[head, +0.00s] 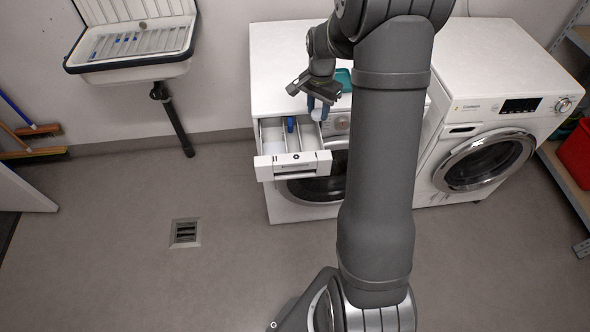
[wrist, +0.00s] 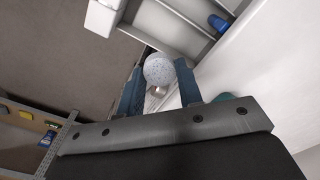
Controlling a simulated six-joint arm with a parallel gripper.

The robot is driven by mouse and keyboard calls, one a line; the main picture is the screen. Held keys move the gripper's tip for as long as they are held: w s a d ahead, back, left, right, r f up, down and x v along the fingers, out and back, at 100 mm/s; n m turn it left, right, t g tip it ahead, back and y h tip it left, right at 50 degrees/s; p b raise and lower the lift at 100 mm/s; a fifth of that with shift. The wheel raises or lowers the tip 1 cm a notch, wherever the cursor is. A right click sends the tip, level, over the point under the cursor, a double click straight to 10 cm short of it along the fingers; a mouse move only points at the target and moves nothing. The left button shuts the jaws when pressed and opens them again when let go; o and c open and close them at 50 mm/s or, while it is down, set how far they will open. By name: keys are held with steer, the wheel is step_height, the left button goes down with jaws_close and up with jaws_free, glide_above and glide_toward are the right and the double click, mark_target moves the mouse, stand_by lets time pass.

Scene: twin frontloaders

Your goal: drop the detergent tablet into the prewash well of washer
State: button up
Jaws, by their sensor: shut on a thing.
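My gripper (head: 318,107) has blue fingers (wrist: 160,88) shut on a round, pale, speckled detergent tablet (wrist: 159,70). In the head view the gripper hangs over the right rear part of the pulled-out detergent drawer (head: 292,168) of the left washer (head: 275,75). The drawer has side-by-side compartments, and a blue piece (head: 291,124) sits in the middle one. In the wrist view the drawer lies just beyond the tablet, with the blue piece (wrist: 218,23) at the upper right. Which compartment is the prewash well, and the tablet's exact height above the drawer, I cannot tell.
A teal item (head: 344,78) lies on the left washer's top, close behind my gripper. A second washer (head: 490,95) stands at the right. A sink (head: 130,45) hangs on the wall at the left. The floor before the drawer is clear apart from a drain (head: 186,232).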

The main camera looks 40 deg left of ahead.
steer(key=shift+s+a+f, duration=0.1)
steer(key=shift+f, duration=2.85)
steer(key=o, duration=1)
steer(key=shift+o, duration=0.2)
steer(key=shift+r, duration=0.1)
step_height(320, 180, up, 17)
steer(key=shift+r, duration=0.15)
